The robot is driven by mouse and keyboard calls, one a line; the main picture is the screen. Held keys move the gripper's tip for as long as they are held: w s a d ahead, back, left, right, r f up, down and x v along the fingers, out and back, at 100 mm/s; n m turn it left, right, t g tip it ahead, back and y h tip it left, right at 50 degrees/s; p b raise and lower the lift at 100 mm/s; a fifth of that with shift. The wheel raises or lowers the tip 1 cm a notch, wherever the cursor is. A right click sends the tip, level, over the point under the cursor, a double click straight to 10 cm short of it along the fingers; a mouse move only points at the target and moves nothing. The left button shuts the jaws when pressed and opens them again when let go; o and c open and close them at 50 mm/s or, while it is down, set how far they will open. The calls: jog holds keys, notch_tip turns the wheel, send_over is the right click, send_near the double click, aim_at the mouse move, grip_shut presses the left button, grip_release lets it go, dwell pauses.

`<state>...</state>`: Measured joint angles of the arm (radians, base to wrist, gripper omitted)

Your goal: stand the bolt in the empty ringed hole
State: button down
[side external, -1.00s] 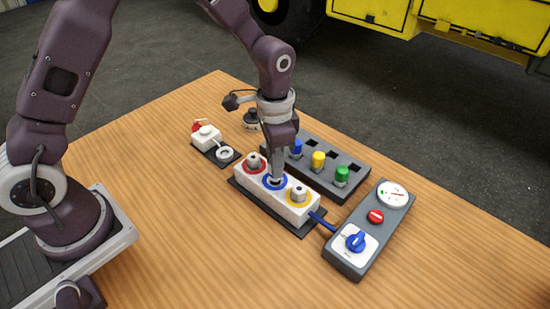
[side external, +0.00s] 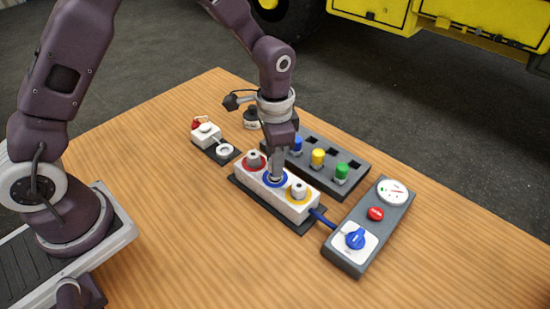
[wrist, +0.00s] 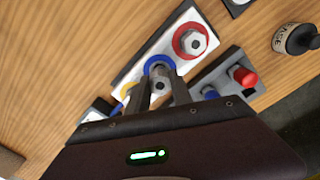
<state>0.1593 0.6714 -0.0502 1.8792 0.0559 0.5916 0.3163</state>
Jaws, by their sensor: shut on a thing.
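The white block (side external: 266,194) has three ringed spots in red, blue and yellow. A grey bolt stands in the red ring (side external: 252,161) and another in the yellow ring (side external: 299,193). My gripper (side external: 276,172) points down over the middle, blue ring (side external: 273,183). In the wrist view, its two fingers (wrist: 161,92) are shut on a grey bolt (wrist: 160,83), whose hex head shows between them, within the blue ring (wrist: 158,62). The bolt's lower end is hidden, so I cannot tell how deep it sits in the hole.
Behind the block is a dark rack (side external: 352,182) with blue, yellow and green capped pieces. A control box (side external: 345,262) with blue knob, red button and dial stands to the right. A small white-and-red device (side external: 206,134) is at left. Bare table lies in front.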

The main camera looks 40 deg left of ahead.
jog(key=shift+f, duration=0.25)
jog(key=shift+f, duration=0.7)
jog(key=c, duration=1.1)
grip_release()
jog(key=shift+o, duration=0.2)
notch_tip(320, 180, up, 6)
jog(key=shift+r, duration=0.55)
